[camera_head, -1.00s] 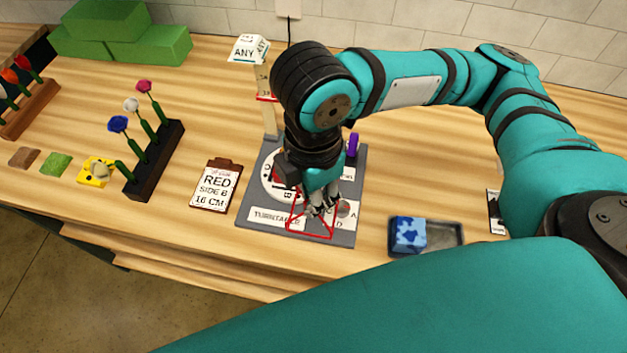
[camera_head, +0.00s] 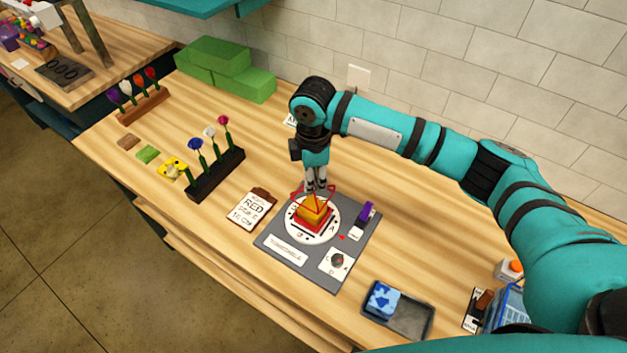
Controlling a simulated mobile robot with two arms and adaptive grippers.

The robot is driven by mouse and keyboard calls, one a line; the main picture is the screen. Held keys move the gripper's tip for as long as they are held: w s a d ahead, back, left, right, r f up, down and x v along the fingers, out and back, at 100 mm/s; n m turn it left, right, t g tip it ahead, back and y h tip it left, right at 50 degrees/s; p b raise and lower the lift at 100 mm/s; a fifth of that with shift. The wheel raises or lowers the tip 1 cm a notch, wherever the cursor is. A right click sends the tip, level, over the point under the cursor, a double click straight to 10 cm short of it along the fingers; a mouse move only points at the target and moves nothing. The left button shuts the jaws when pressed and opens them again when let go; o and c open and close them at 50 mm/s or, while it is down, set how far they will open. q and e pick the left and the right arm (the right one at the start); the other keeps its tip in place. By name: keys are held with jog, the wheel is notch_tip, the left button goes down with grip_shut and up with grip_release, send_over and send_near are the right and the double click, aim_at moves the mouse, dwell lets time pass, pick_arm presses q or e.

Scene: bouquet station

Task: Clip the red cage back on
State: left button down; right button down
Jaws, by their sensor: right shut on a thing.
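My right gripper (camera_head: 316,187) points down over the turntable and is shut on the red wire cage (camera_head: 299,199). The cage is at the top of an orange-yellow block (camera_head: 314,205), which has red around its lower part. I cannot tell whether the cage is seated on the block or just above it. The block sits on the white round turntable disc (camera_head: 296,229), on a grey board (camera_head: 272,239). The gripper hides part of the cage. My left gripper is not in view.
A clipboard reading RED (camera_head: 252,207) lies left of the board. A purple piece (camera_head: 367,212) stands on its right side. A grey tray (camera_head: 411,318) with a blue block (camera_head: 382,300) is at lower right. A dark flower rack (camera_head: 218,178) and green blocks (camera_head: 245,82) are further left.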

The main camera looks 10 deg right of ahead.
jog(key=shift+w+a+f+b, duration=0.1)
jog(key=shift+f+b, duration=0.45)
jog(key=shift+f, duration=0.05)
notch_tip(320, 180, down, 3)
jog(key=b, duration=0.4)
jog(key=shift+f, duration=1.05)
jog(key=shift+r+p, duration=0.1)
jog(key=shift+p, duration=0.4)
jog(key=shift+f+p, duration=0.2)
jog(key=shift+p, duration=1.1)
dwell(1.1)
